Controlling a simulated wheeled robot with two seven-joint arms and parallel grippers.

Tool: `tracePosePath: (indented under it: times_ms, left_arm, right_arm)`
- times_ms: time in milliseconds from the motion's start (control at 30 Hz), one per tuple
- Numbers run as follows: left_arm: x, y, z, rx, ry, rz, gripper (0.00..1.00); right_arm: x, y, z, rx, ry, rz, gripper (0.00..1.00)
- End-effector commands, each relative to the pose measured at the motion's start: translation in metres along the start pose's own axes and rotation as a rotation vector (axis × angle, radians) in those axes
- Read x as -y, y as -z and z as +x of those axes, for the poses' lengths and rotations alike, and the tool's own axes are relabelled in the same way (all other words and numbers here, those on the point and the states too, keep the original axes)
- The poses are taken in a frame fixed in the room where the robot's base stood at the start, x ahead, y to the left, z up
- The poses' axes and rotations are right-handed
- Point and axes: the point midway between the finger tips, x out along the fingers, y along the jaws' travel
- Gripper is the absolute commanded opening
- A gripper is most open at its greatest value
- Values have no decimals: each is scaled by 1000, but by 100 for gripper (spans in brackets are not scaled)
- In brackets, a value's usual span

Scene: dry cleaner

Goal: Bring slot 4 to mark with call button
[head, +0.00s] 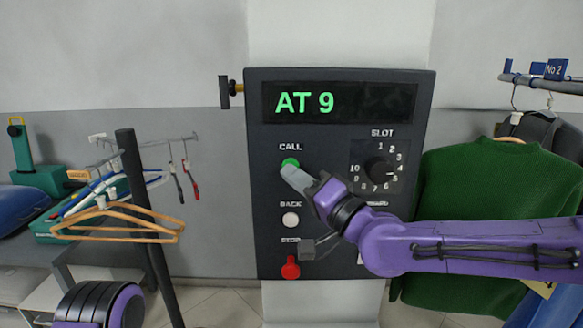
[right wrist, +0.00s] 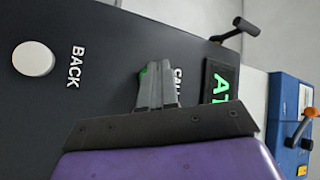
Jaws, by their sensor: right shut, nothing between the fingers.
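A dark control panel (head: 330,235) stands on a pale column. Its display (head: 340,102) reads "AT 9" in green. The green call button (head: 290,162) is partly hidden by my right gripper (head: 289,171), whose shut, empty fingertips lie at its lower edge. In the right wrist view the fingertips (right wrist: 157,72) also cover most of the call button (right wrist: 142,76); I cannot tell whether they touch or press it. The slot dial (head: 377,170) is ringed by numbers 1 to 10; its pointer is too small to read surely. My left gripper is out of view.
The white back button (head: 291,220) and red stop button (head: 290,268) sit below the call button. A black lever (head: 224,92) sticks out at the panel's left. A rack with hangers (head: 118,222) stands left; a green sweater (head: 495,205) hangs right.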

Motion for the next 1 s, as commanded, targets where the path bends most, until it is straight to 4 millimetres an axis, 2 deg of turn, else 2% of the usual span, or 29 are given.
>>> tracePosePath:
  times_ms: [1000]
  left_arm:
    - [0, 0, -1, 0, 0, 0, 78]
  right_arm:
    - [-4, 5, 6, -1, 1, 0, 0]
